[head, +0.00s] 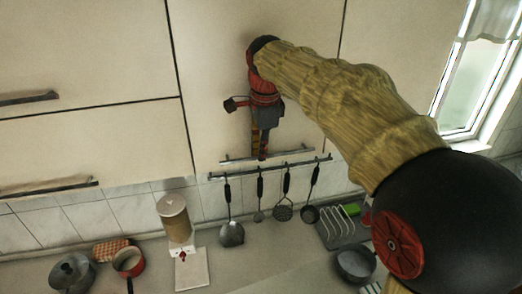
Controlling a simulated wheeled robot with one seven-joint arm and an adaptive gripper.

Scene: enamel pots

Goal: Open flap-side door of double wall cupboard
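The pale wall cupboard door (212,75) beside the flap panels is closed flush. Its thin horizontal bar handle (295,152) runs along its lower edge. My gripper (262,154) points down in front of this door, with its fingertips at the middle of the handle in the picture. I cannot tell whether the fingers touch the handle or grip it, as they overlap and are small. My arm covers part of the door's right side. A second pale door (395,40) lies to the right of the seam, also closed.
Flap panels (85,150) with bar handles are at left. A rail (325,159) with hanging utensils runs below the door. A window (470,85) is at right.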

